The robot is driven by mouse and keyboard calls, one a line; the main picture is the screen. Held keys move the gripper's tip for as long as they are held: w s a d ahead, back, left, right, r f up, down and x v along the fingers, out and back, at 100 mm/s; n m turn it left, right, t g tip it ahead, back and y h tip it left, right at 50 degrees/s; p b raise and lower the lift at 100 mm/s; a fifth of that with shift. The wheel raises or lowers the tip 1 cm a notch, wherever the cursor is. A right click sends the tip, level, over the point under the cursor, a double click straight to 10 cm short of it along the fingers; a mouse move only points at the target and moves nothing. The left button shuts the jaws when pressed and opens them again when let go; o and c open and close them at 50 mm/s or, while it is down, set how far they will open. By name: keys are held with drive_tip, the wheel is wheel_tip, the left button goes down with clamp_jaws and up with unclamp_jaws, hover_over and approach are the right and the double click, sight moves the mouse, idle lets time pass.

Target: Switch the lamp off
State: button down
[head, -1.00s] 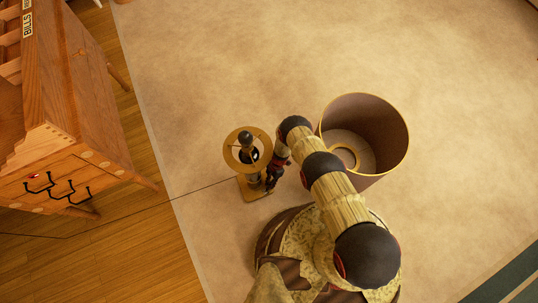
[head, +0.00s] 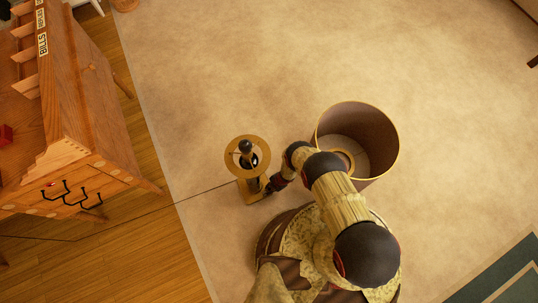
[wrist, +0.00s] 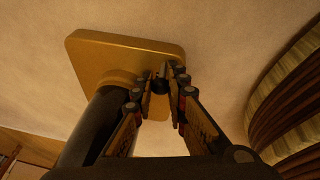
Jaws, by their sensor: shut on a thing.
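The lamp (head: 247,155) stands on the rug, with an open ring-shaped top and a brass square base (head: 250,196). In the wrist view the brass base (wrist: 115,48) and a dark upright stem (wrist: 98,125) fill the left and centre. My gripper (head: 275,184) is low beside the lamp, just right of its base. In the wrist view my gripper (wrist: 160,88) has its fingertips together around a small dark knob (wrist: 160,85) by the base; the fingers hide most of it. I cannot tell whether the lamp is lit.
A wooden desk (head: 75,125) with black drawer handles stands at the left. A large open bin-like container (head: 383,128) stands right of my arm. A thin cord (head: 150,209) runs left from the lamp across the floor. The rug (head: 250,50) beyond is clear.

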drive_tip(key=shift+s+d+n+t+y+p, duration=0.15)
drive_tip(key=shift+s+t+y+p, duration=0.2)
drive_tip(key=shift+t, duration=0.25)
drive_tip(key=shift+s+d+n+t+y+p, duration=0.1)
drive_tip(key=shift+s+n+t+y+p, duration=0.1)
drive_tip(key=shift+t+y+p, duration=0.3)
drive_tip(key=shift+s+t, duration=0.1)
drive_tip(key=shift+t, duration=0.2)
drive_tip(key=c, duration=1.8)
unclamp_jaws()
